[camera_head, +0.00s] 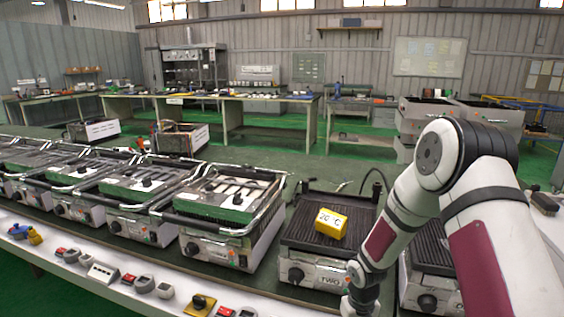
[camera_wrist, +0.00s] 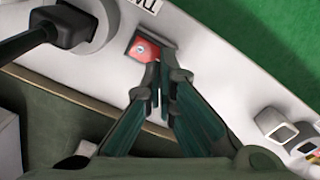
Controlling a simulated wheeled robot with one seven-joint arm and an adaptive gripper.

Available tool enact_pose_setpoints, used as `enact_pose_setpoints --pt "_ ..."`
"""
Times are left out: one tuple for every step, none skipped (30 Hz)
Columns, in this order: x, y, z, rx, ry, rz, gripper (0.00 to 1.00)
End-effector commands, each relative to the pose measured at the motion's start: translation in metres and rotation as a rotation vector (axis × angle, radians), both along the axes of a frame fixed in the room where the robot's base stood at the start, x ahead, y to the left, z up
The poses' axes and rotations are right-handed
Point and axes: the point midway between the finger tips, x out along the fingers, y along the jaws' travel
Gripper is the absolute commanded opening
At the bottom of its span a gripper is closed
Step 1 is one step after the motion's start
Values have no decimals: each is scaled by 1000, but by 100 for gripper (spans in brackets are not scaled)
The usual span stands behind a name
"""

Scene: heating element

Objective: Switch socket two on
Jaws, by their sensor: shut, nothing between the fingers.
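In the wrist view a small red switch (camera_wrist: 145,49) sits in a dark frame on a pale panel. A white label (camera_wrist: 143,4), cut off by the top edge and reading "TW", is just above it. My gripper (camera_wrist: 158,84) is shut and empty, with its fingertips just below the red switch in the picture. Whether they touch it cannot be told. A black plug (camera_wrist: 68,28) with a thick cord is in a round grey socket left of the switch. In the head view a label "TWO" (camera_head: 328,282) is on the front of a black-plated grill (camera_head: 300,236); my fingers are out of frame.
A yellow block (camera_head: 331,223) marked 20 °C lies on the grill plate. Several other grills stand in a row to the left. Switches and buttons line the white front ledge (camera_head: 60,232). In the wrist view a grey square fitting (camera_wrist: 274,125) is at the right.

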Motion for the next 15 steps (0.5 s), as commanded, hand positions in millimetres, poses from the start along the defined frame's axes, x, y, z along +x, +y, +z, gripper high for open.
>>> enact_pose_setpoints --pt "0 0 -1 0 0 0 0" --pt "0 0 -2 0 1 0 0" --pt "0 0 -2 0 1 0 0" --pt "0 0 -3 0 1 0 0" --pt "0 0 -3 0 1 0 0" --pt "0 0 -4 0 1 0 0" --pt "0 0 -4 0 1 0 0" --pt "0 0 -4 0 1 0 0" --pt "0 0 -5 0 1 0 0" --pt "0 0 -5 0 1 0 0" --pt "0 0 -6 0 1 0 0" --pt "0 0 -6 0 1 0 0" --pt "0 0 -7 0 1 0 0" --pt "0 0 -7 0 1 0 0" --pt "0 0 -8 0 1 0 0"
